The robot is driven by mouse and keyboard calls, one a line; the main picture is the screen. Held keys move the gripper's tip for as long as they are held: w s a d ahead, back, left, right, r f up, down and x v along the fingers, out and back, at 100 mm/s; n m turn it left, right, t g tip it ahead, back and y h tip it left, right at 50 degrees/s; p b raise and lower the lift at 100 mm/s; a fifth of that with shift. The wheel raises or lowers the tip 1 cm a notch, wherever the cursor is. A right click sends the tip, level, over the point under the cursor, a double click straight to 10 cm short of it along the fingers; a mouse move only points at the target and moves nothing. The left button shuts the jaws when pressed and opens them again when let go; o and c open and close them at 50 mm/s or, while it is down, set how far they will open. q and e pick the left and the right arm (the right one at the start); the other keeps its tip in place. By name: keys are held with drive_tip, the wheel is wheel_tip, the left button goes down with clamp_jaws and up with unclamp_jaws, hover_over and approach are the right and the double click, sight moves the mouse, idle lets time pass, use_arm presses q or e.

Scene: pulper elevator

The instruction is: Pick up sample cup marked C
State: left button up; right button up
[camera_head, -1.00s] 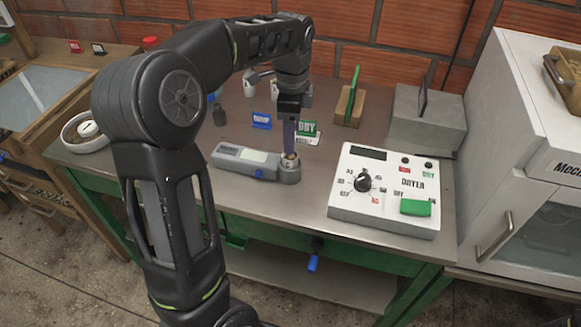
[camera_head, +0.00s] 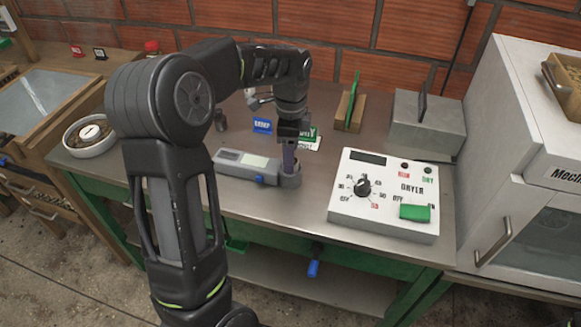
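My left gripper (camera_head: 289,158) points down at the round well (camera_head: 291,180) at the right end of a grey handheld meter (camera_head: 235,160) on the metal workbench. Its fingers reach to or into the well's mouth and hide what is inside. I cannot tell whether they are open or shut, or touching anything. No marking C is readable on any cup. Small pale objects (camera_head: 251,98) behind my forearm are mostly hidden and may be cups. My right gripper is not in view.
A white dryer control box (camera_head: 385,215) stands right of the meter. Behind are a blue sign (camera_head: 262,126), a green sign (camera_head: 312,134), a wooden block (camera_head: 349,112) and a grey metal box (camera_head: 428,125). A white bowl (camera_head: 88,150) is at the left end.

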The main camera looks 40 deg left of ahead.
use_arm(q)
drive_tip(key=shift+f, duration=1.4)
clamp_jaws()
